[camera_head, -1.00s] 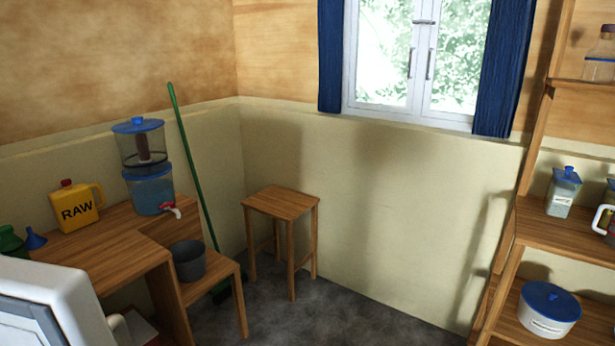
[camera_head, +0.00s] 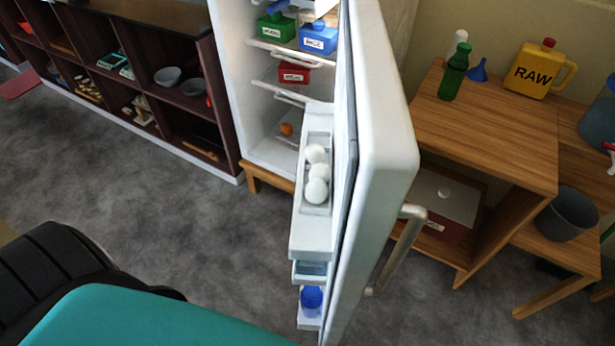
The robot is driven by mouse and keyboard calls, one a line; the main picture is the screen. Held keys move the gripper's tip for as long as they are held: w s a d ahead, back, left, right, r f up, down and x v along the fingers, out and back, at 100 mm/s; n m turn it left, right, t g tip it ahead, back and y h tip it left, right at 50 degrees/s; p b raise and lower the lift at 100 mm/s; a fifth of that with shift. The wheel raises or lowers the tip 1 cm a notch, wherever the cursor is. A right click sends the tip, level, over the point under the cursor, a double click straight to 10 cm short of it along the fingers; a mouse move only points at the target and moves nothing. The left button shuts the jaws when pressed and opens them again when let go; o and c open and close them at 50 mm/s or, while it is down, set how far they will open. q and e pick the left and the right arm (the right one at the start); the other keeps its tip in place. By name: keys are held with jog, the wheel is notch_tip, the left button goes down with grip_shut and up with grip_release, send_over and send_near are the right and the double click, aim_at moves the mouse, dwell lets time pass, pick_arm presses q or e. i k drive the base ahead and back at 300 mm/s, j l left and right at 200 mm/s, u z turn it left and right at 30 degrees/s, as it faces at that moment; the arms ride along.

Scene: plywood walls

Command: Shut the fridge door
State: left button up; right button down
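The white fridge door (camera_head: 387,130) stands wide open, swung out toward me, with its edge facing me. Its metal handle (camera_head: 399,248) is on the right side of the door. Door shelves hold white eggs (camera_head: 317,175) and a blue item (camera_head: 311,298). The fridge body (camera_head: 232,60) stands behind on a wooden stand, with green, blue and red boxes on its shelves. Neither gripper is in view.
A dark shelf unit (camera_head: 190,120) with bowls stands left of the fridge. A wooden table (camera_head: 490,130) with a green bottle (camera_head: 454,72) and yellow RAW jug (camera_head: 538,68) stands right of the door. Grey floor (camera_head: 130,205) is clear at left.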

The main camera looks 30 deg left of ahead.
aim_at(377, 158)
jog(key=i+l+u, duration=0.25)
jog(key=u, duration=0.25)
jog(key=i+l+u, duration=0.15)
jog(key=l+u, duration=0.3)
jog(key=i+l+u, duration=0.15)
jog(key=l+u, duration=0.2)
jog(key=u, duration=0.15)
jog(key=k+l+u, duration=0.35)
jog(key=k+l, duration=0.35)
jog(key=k, duration=0.15)
